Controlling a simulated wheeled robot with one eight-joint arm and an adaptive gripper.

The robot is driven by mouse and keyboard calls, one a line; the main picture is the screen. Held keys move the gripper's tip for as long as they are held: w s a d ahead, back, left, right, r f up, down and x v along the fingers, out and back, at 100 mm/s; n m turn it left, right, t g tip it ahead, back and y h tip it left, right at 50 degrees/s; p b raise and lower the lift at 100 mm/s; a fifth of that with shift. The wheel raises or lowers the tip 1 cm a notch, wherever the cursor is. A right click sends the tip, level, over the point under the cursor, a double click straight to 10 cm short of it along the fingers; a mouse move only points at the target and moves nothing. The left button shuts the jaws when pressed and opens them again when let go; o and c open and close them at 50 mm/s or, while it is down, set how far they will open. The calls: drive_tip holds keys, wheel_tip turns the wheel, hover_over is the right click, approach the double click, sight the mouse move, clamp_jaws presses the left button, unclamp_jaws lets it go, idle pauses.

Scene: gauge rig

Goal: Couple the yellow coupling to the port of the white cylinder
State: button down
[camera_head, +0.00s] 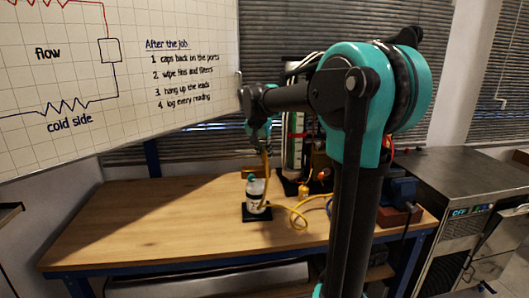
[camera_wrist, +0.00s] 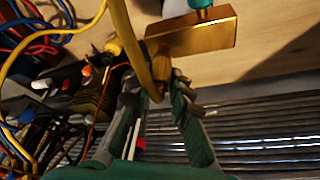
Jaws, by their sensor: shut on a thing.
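The white cylinder (camera_head: 255,196) stands upright on a black base (camera_head: 257,215) on the bench, with a teal part on top. Its teal top (camera_wrist: 200,3) shows at the upper edge of the wrist view. In the wrist view my gripper (camera_wrist: 158,84) is shut on the end of a yellow hose (camera_wrist: 140,40), where the yellow coupling (camera_wrist: 158,92) sits partly hidden between the fingers. The hose hangs down beside the cylinder.
A manifold rig (camera_head: 295,145), a small yellow fitting (camera_head: 303,190) and cables crowd the right. The wooden bench (camera_head: 150,220) is clear at left.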

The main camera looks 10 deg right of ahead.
drive_tip(key=shift+f, duration=0.7)
idle(0.5)
drive_tip(key=c, duration=1.6)
unclamp_jaws()
drive_tip(key=shift+o, duration=0.7)
drive_tip(key=o, duration=0.5)
drive_tip(key=shift+c, duration=0.2)
drive_tip(key=shift+r, duration=0.1)
drive_tip(key=v, duration=1.2)
